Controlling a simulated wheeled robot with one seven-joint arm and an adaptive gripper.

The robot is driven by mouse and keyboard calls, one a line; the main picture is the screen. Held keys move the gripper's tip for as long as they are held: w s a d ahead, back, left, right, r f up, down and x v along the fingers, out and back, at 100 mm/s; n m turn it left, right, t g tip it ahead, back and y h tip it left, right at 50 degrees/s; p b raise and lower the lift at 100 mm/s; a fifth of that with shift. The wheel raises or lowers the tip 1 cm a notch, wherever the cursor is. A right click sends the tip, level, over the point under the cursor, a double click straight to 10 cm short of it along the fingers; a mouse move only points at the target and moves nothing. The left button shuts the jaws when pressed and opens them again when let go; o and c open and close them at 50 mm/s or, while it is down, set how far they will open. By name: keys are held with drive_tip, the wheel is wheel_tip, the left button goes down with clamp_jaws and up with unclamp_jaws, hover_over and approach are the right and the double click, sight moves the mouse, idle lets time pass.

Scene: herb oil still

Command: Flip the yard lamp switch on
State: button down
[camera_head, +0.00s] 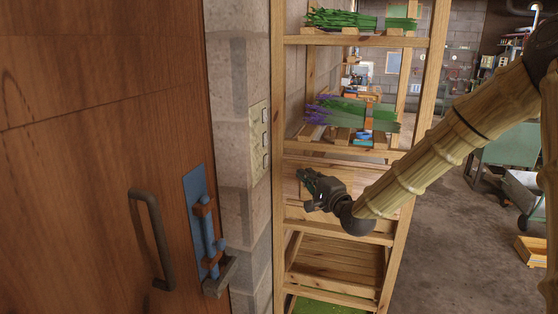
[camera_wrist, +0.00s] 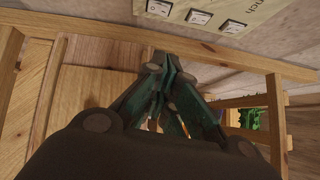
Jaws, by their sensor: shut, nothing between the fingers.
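A pale switch plate (camera_head: 259,140) is on the block wall beside the wooden door, with three white switches in a vertical row. It also shows at the top of the wrist view (camera_wrist: 215,14), with its three switches in a row and lettering partly cut off at the edge. I cannot read which switch is for the yard lamp. My gripper (camera_head: 310,187) is shut and empty, in front of the wooden rack, to the right of the plate and a little lower. In the wrist view its dark green fingers (camera_wrist: 165,65) point towards the wall and do not touch the plate.
A wooden rack (camera_head: 280,160) with herb bundles (camera_head: 350,112) stands directly right of the switch plate; its post is close to it. The wooden door (camera_head: 90,150) at left has a handle (camera_head: 150,240) and blue latch (camera_head: 203,225). The floor (camera_head: 460,260) at right is mostly clear.

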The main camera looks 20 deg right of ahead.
sight(266, 161)
drive_tip(key=p+x, duration=0.2)
drive_tip(key=x, duration=0.7)
drive_tip(key=shift+p, duration=0.4)
drive_tip(key=w+a+p, duration=0.1)
drive_tip(key=w+a, duration=0.2)
drive_tip(key=shift+w+a+r+p, duration=0.15)
drive_tip(key=shift+a+r+p, duration=0.05)
drive_tip(key=shift+p, duration=0.15)
drive_tip(key=shift+r, duration=0.1)
